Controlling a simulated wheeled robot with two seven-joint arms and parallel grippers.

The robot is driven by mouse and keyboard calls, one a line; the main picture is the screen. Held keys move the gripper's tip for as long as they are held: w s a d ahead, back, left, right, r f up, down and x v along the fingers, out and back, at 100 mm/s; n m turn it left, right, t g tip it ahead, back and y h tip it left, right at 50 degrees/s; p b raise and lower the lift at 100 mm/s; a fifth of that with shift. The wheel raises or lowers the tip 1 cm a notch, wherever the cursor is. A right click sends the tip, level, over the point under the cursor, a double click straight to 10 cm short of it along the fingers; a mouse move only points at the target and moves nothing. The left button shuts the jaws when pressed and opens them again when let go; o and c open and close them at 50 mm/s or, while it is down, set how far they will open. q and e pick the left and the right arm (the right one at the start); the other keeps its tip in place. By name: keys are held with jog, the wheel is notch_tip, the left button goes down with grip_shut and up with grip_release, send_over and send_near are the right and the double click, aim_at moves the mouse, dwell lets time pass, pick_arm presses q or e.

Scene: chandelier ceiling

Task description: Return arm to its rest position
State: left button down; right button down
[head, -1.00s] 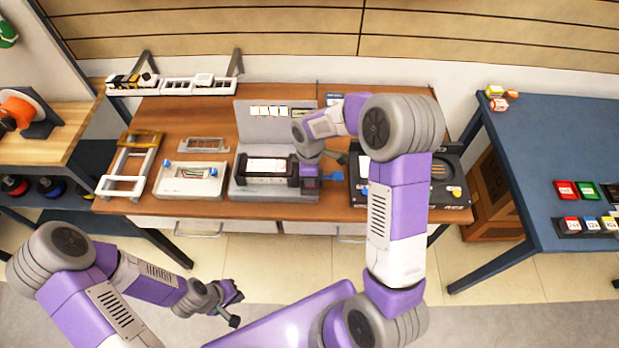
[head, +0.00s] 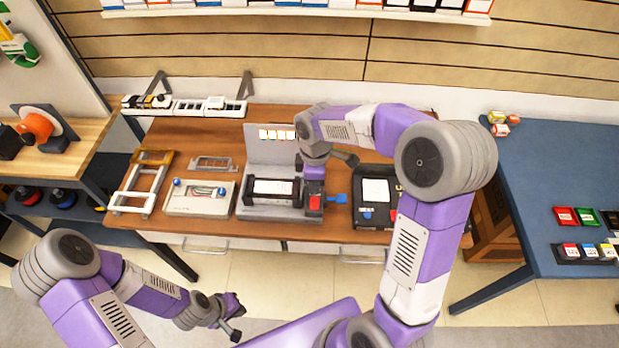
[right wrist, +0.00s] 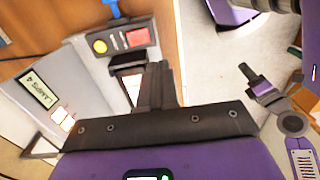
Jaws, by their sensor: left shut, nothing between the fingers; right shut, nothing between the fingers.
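My right arm reaches in from the right, its elbow high, its forearm running left over the workbench (head: 165,133). My right gripper (right wrist: 162,88) is shut and empty in the right wrist view; in the head view it hangs by the grey machine (head: 272,150), largely hidden by its own wrist. The machine's control box, with red and yellow buttons (right wrist: 137,38) and a blue handle, shows beyond the fingers. My left gripper (head: 236,318) is shut and empty, low over the floor in front of the bench; it also shows in the right wrist view (right wrist: 262,82).
A white fixture (head: 198,203), a metal frame (head: 130,203) and a black device (head: 372,240) flank the machine. A blue table (head: 560,185) with small coloured boxes stands right. A wooden side bench (head: 70,140) stands left. The floor in front is clear.

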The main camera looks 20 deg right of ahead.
jog(key=shift+r, duration=0.1)
jog(key=s+a+f+m+y+b, duration=0.1)
jog(key=s+a+f+m, duration=0.15)
jog(key=f, duration=0.55)
jog(key=s+a+f+m+y, duration=0.1)
jog(key=a+f+m+y, duration=0.2)
jog(key=f, duration=0.5)
jog(key=s+a+f+m, duration=0.2)
jog(key=s+f+m, duration=0.3)
jog(key=s+f, duration=0.1)
jog(key=s+a+f+m+b, duration=0.1)
jog(key=s+a+f+m, duration=0.2)
jog(key=s+f, duration=0.3)
jog(key=shift+s+a+f+m+t+b, duration=0.15)
jog(key=shift+a+f+m+t+b, duration=0.2)
jog(key=shift+m, duration=0.5)
jog(key=shift+d, duration=0.1)
